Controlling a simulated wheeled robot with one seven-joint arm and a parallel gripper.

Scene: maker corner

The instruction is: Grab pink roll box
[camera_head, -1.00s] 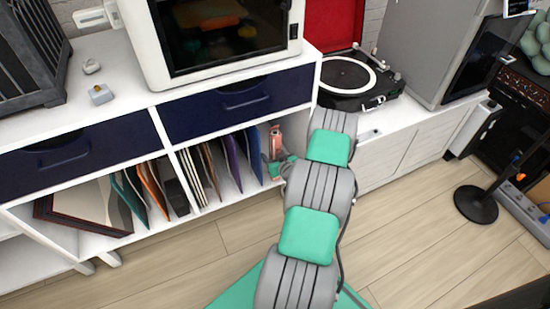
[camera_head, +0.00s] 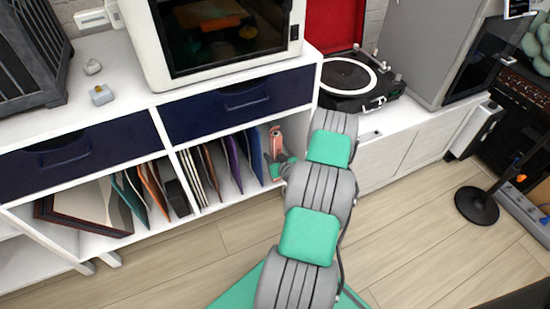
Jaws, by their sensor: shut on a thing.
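The pink roll box (camera_head: 276,138) stands upright at the right end of the open shelf under the blue drawers, beside the folders. My gripper (camera_head: 277,157) is at the shelf opening, shut on the lower part of the box. My grey and green arm reaches up to it from the bottom of the picture. The box's lower part and most of the fingers are hidden or too small to make out.
Upright folders (camera_head: 233,162) stand just left of the box. The white cabinet (camera_head: 313,75) has a side wall close on the right. A record player (camera_head: 352,82) sits on the lower cabinet at right. The wooden floor (camera_head: 420,235) in front is mostly clear.

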